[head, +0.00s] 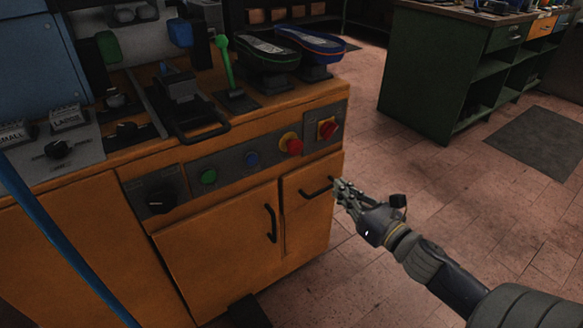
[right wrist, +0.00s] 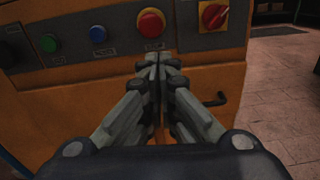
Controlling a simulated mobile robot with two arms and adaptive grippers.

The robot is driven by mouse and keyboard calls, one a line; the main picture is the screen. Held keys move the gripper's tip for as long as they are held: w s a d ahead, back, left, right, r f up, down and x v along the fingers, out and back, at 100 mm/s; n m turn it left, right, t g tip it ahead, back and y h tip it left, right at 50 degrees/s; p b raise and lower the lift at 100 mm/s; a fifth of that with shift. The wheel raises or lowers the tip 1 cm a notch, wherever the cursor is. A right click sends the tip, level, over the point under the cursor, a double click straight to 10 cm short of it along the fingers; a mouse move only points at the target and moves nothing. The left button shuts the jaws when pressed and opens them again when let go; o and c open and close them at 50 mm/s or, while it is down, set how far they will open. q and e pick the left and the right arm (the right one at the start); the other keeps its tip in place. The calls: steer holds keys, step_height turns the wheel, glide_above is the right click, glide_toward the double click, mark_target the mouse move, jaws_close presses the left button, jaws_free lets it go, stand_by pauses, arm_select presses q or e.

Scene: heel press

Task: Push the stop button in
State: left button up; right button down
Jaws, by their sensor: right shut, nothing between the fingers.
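The stop button is a red mushroom knob (head: 294,146) on a yellow collar, on the grey control strip of the orange machine. It also shows in the right wrist view (right wrist: 151,22), just above and slightly left of my fingertips. My right gripper (head: 342,187) is shut and empty, in front of the small drawer below and to the right of the button in the head view. In the right wrist view its closed fingertips (right wrist: 158,60) point at the panel under the button, apart from it. My left gripper is not in view.
A red rotary switch on a yellow plate (head: 327,129) sits right of the button. A blue button (head: 252,158), a green button (head: 208,176) and a black knob (head: 161,199) sit left. A black drawer handle (head: 317,190) protrudes below. Open floor lies right.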

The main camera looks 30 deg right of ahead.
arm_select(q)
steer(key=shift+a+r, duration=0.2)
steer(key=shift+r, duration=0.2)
arm_select(e)
steer(key=shift+a+r+n, duration=0.5)
steer(key=shift+r, duration=0.1)
steer(key=shift+w, duration=0.1)
steer(key=b, duration=0.2)
glide_toward(297, 154)
steer(key=w, duration=0.7)
steer(key=shift+a+f, duration=0.15)
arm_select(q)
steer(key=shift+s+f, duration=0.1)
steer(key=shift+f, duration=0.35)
